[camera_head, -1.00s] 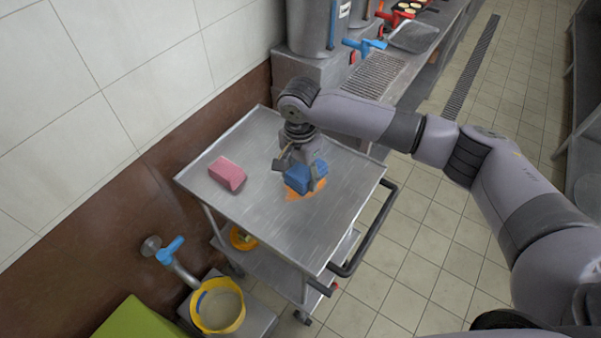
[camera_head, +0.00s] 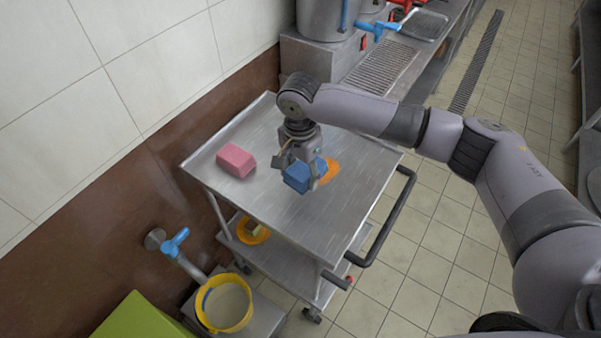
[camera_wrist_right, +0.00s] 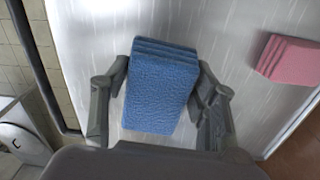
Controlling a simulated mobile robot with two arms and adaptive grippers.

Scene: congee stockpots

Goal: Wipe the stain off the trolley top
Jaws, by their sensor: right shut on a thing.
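The trolley top (camera_head: 335,215) is a grey metal surface. An orange stain (camera_head: 329,171) lies on it, to the right of my right gripper (camera_head: 303,176) and partly hidden by it. My right gripper is shut on a folded blue cloth (camera_head: 296,178), low over the trolley top; I cannot tell whether the cloth touches it. The cloth also shows between the fingers in the right wrist view (camera_wrist_right: 160,85). A pink folded cloth or sponge (camera_head: 236,160) lies on the trolley top to the left. My left gripper is not in view.
The trolley's black handle (camera_head: 392,225) is on its right side. The lower shelf (camera_head: 275,265) holds a yellow dish (camera_head: 252,232) with a small block. A yellow bucket (camera_head: 226,305) stands below a blue-handled tap (camera_head: 174,243). A tiled wall (camera_head: 150,70) bounds the left.

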